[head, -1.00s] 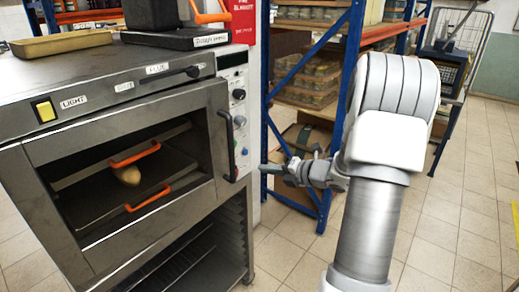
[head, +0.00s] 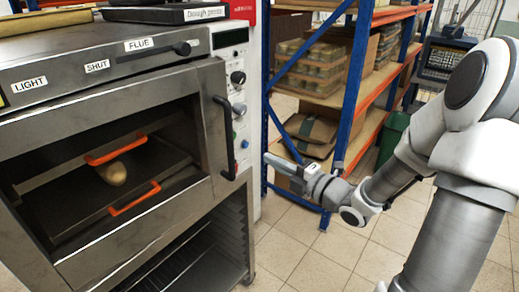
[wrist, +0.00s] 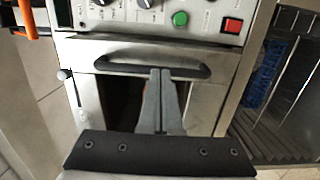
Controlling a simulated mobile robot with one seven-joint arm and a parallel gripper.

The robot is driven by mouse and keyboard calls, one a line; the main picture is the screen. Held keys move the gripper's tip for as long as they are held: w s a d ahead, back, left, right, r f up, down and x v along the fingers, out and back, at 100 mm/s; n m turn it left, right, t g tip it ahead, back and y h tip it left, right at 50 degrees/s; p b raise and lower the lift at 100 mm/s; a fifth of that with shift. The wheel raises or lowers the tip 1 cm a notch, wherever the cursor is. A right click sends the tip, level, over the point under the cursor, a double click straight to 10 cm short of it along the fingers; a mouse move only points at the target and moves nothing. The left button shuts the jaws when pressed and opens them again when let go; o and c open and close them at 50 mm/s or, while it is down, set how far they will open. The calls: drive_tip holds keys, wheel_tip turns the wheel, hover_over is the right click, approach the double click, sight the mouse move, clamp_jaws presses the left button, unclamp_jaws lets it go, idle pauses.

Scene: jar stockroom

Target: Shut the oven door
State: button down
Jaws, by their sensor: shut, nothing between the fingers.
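The steel oven (head: 110,70) fills the left of the head view. Its door (head: 150,222) has a wide dark window and an upright black handle (head: 226,140) at its right edge. The door looks near its frame, but I cannot tell if it is fully closed. Through the window, a tray (head: 95,212) with orange handles holds a rounded brown item (head: 113,173). My gripper (head: 268,158) is shut and empty, right of the handle and pointing at it. In the wrist view the fingertips (wrist: 160,72) overlap the handle (wrist: 115,66); contact is unclear.
A control panel (head: 238,85) with knobs and buttons is right of the door. A black box labelled Dough (head: 165,13) sits on the oven. A blue-orange rack (head: 352,90) with boxes stands behind my gripper. Tiled floor (head: 300,255) is clear between oven and arm.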

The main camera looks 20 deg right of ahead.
sight(223, 134)
drive_tip(key=x, duration=1.3)
drive_tip(key=shift+w+p, duration=0.15)
drive_tip(key=shift+p, duration=0.2)
drive_tip(key=shift+a, duration=0.1)
drive_tip(key=shift+n+g+y, duration=0.6)
drive_tip(key=shift+n+y, duration=0.1)
drive_tip(key=shift+y, duration=0.2)
drive_tip(key=x, duration=0.4)
drive_tip(key=b+x, duration=0.1)
drive_tip(key=x, duration=0.1)
drive_tip(key=shift+w+d, duration=0.25)
drive_tip(key=shift+w, duration=0.1)
drive_tip(key=shift+w+a+r, duration=0.2)
drive_tip(key=shift+r, duration=0.25)
drive_tip(key=shift+s+f+b, duration=0.1)
drive_tip(key=shift+f+b, duration=0.05)
drive_tip(key=shift+b, duration=0.25)
